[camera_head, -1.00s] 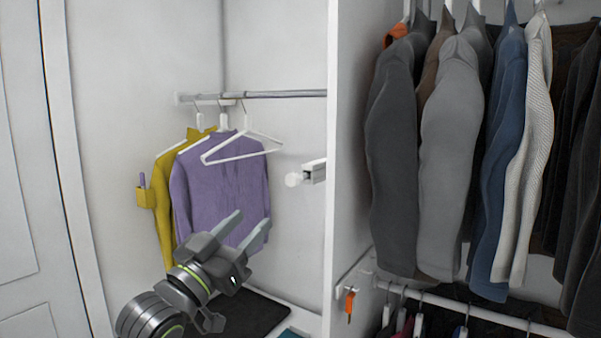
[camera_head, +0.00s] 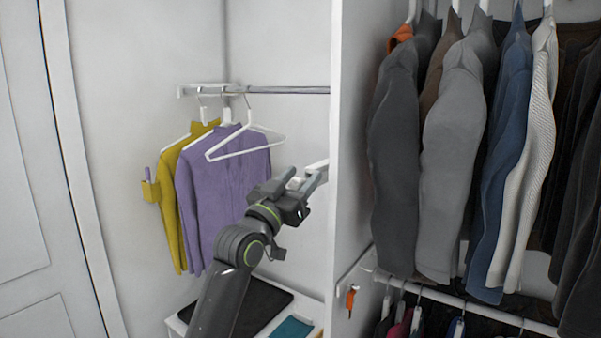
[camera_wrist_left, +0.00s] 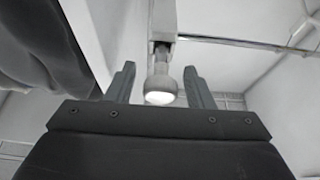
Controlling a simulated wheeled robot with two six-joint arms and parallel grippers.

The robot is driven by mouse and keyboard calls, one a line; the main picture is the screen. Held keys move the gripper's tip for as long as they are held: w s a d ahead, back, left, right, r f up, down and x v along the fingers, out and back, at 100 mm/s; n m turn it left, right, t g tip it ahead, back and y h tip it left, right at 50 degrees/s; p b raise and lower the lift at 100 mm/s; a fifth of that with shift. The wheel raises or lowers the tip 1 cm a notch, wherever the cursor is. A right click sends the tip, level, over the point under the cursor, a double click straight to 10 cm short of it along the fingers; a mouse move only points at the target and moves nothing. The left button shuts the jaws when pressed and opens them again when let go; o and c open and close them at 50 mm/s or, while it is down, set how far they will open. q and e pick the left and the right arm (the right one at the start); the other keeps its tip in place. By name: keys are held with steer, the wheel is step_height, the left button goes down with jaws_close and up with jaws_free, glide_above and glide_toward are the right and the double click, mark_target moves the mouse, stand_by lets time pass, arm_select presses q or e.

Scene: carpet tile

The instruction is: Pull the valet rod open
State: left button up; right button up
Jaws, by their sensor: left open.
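In the head view only a white part of the valet rod (camera_head: 318,165) shows, as my left gripper covers the knob. In the left wrist view the knob of the valet rod (camera_wrist_left: 161,86) sits between the two fingers, with a gap on each side. My left gripper (camera_head: 303,182) is open around the knob, and its fingers (camera_wrist_left: 160,85) also show in the left wrist view. My right gripper is not in view.
A purple sweater (camera_head: 215,190) and a yellow sweater (camera_head: 174,205) hang left of my arm, with an empty white hanger (camera_head: 245,140). The divider panel (camera_head: 345,150) stands close on the right, with grey jackets (camera_head: 455,150) beyond it. A shelf with a dark mat (camera_head: 255,305) lies below.

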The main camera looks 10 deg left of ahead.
arm_select(q)
steer(key=shift+w+r, duration=0.1)
steer(key=shift+w, duration=0.05)
steer(key=shift+c, duration=0.6)
jaws_close()
